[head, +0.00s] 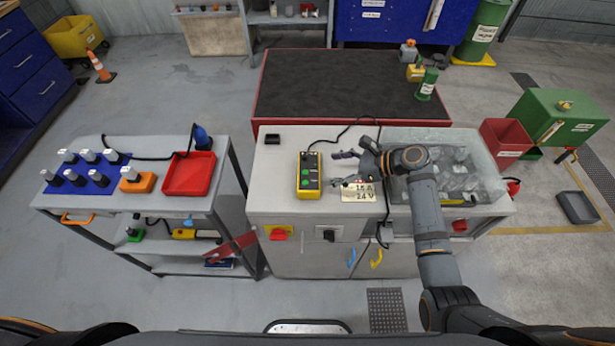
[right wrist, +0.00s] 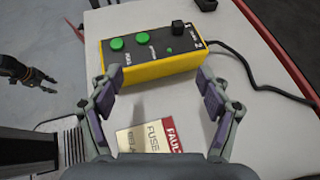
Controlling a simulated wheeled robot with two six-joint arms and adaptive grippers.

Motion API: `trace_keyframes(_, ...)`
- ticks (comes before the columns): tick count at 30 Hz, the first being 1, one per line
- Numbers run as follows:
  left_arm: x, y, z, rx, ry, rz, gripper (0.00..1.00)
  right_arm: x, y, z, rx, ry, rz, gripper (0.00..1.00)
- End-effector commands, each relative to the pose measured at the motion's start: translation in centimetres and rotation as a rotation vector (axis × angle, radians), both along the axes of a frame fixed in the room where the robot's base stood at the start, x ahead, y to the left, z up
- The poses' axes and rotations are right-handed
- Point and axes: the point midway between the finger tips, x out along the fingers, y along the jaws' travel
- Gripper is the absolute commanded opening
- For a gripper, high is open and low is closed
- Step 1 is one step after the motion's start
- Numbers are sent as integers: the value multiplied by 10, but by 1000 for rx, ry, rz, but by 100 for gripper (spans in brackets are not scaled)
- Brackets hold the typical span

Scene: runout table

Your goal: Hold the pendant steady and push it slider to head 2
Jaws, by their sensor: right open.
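The pendant (head: 309,174) is a yellow box with a dark face and green buttons, lying on the grey cabinet top. In the right wrist view the pendant (right wrist: 150,52) has a black slider knob (right wrist: 182,29) near its far right end, by small markings. A black cable leaves that end. My right gripper (head: 345,169) is open to the right of the pendant. In its wrist view the open right gripper (right wrist: 158,88) has its fingertips at the pendant's near side; contact is unclear. My left gripper (right wrist: 35,80) shows small at the left; its opening is unclear.
A printed card (head: 358,193) lies under the right gripper. A clear-covered bin (head: 480,180) stands right of it. A side cart (head: 140,205) carries a red tray (head: 189,174) and several dark-and-white parts. A black-topped table (head: 340,85) stands behind the cabinet.

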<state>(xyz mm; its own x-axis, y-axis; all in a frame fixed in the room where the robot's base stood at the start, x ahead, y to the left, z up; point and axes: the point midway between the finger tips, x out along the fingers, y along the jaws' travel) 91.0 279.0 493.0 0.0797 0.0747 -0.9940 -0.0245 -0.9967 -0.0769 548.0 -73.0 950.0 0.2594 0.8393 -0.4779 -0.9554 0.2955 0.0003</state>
Motion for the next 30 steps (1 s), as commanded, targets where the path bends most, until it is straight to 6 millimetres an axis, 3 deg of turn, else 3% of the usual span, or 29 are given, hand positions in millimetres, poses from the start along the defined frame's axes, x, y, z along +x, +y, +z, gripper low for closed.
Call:
trace_keyframes(1,4,0,-20,0,-5,0,40,3,8,-14,3,-3,1,77)
trace_keyframes(6,20,0,-48,-1,-31,-1,40,9,29,-26,2,-3,1,77)
trace_keyframes(9,25,-1,-35,-1,-38,-1,40,13,42,-22,3,2,-1,77)
trace_keyframes(15,21,-1,-35,-1,-32,-1,40,18,58,-33,0,1,0,77)
trace_keyframes(26,14,-1,-35,-1,-21,-1,40,19,63,-37,-1,-1,0,77)
trace_keyframes(30,14,-1,-35,-1,-21,-1,40,19,63,-36,-1,-1,0,62)
